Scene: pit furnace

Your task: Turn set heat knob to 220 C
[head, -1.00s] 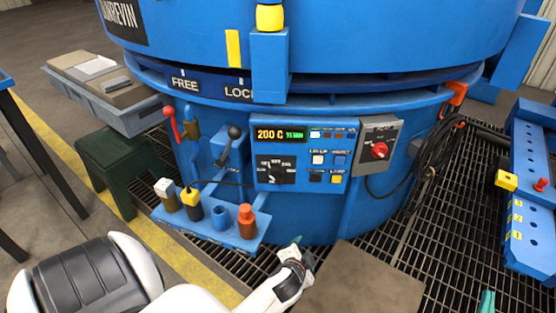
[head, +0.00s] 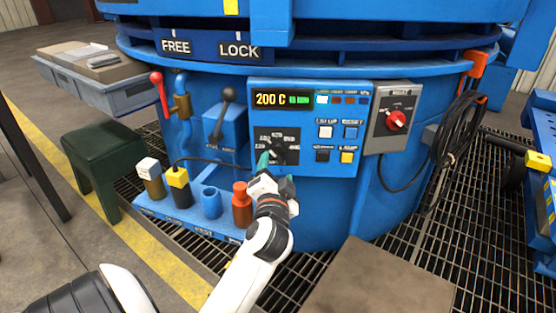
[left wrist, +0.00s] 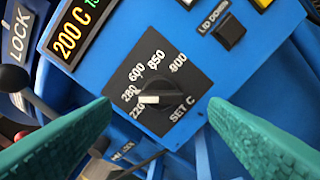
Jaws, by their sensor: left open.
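The set heat knob (left wrist: 158,98) is a black dial on a black plate in the left wrist view, labelled SET C, with a pale mark and printed values 220, 280, 600, 850 and 800. Its pale mark points left, between the 220 and 280 labels as far as I can tell. In the head view the knob (head: 279,151) is partly behind my gripper. The display (head: 284,99) reads 200 C. My left gripper (head: 275,168) is open in front of the dial; its two green fingers stand either side of the knob, apart from it. My right gripper is out of view.
Several panel buttons (head: 325,132) and a grey box with a red switch (head: 395,120) are right of the dial. A black-knobbed lever (head: 228,95) is to its left. A shelf with an orange bottle (head: 242,205) stands below left.

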